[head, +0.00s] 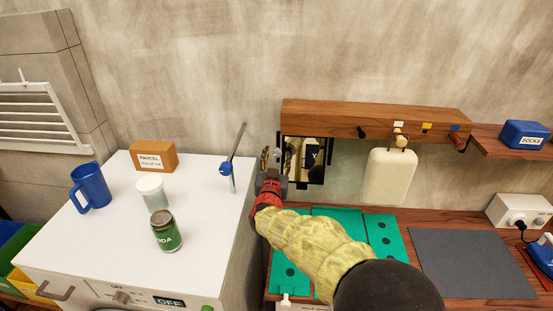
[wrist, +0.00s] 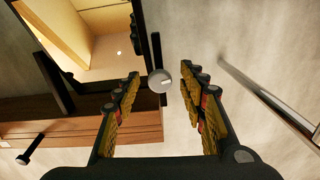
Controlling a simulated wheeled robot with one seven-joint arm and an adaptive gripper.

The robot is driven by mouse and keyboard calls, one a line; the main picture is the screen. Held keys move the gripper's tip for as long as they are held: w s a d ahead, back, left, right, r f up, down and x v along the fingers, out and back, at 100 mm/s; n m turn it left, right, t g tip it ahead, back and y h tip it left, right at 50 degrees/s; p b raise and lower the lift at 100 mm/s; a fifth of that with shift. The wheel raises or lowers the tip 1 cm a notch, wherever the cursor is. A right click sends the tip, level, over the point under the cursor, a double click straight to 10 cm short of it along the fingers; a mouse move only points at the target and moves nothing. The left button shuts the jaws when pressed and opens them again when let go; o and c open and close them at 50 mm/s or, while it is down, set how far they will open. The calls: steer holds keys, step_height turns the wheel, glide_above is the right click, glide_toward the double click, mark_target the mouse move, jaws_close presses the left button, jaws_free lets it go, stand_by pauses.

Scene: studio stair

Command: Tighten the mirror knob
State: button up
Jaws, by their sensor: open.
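The mirror (head: 303,160) hangs in a dark frame under the left end of the wooden wall shelf. It shows again at the upper left of the wrist view (wrist: 105,45). The mirror knob (wrist: 161,81) is a round grey disc with a pale mark, on a dark bar beside the frame. My gripper (head: 270,157) is at the mirror's left side in the head view. In the wrist view my gripper (wrist: 160,76) is open, with one yellow-padded finger on each side of the knob and visible gaps to both. Contact with the knob does not show. My gripper and arm largely hide the knob in the head view.
The wooden shelf (head: 370,121) has pegs and a hanging cream pad (head: 390,176).

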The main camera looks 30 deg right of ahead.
jaws_close()
stand_by(0.5)
